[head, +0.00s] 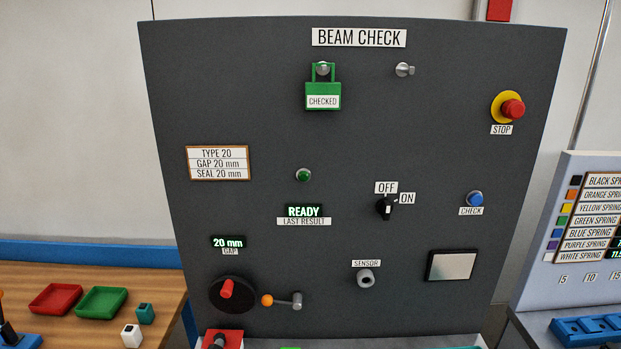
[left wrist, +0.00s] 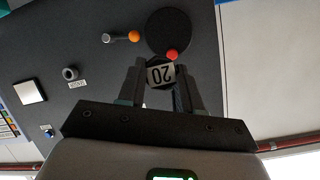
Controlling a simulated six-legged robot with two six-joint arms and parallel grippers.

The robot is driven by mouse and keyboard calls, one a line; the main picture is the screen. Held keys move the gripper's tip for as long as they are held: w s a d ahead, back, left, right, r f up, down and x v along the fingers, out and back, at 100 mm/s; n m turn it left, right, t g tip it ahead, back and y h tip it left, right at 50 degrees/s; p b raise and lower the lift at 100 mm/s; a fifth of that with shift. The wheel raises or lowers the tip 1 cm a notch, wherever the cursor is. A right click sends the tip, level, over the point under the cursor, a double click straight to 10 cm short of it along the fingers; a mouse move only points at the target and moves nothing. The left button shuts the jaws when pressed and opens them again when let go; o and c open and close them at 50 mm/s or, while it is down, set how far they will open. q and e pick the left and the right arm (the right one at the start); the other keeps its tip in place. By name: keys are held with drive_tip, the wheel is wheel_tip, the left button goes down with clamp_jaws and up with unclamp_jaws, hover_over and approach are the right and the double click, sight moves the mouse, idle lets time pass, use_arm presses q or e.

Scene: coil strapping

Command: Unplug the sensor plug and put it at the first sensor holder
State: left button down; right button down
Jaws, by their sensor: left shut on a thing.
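The grey round sensor socket (head: 366,278) sits under the SENSOR label on the dark panel. It shows a dark round centre and no plug standing out of it; it also shows in the left wrist view (left wrist: 70,73). My left gripper (left wrist: 161,80) is shut on a dark piece with a white label reading 20 (left wrist: 160,74). I cannot tell for sure that this piece is the sensor plug. In the left wrist view it lies in front of the panel near the gap dial. Neither gripper shows in the head view. No sensor holder can be made out.
The gap dial (head: 232,293) with its red knob and the orange-tipped lever (head: 282,300) stick out of the panel. A red block (head: 223,340) is cut off at the bottom edge. Trays and small cubes lie on the wooden table (head: 60,279) at left; a blue rack (head: 590,330) stands right.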

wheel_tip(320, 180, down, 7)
drive_tip(key=b, duration=0.6)
drive_tip(key=shift+b, duration=0.35)
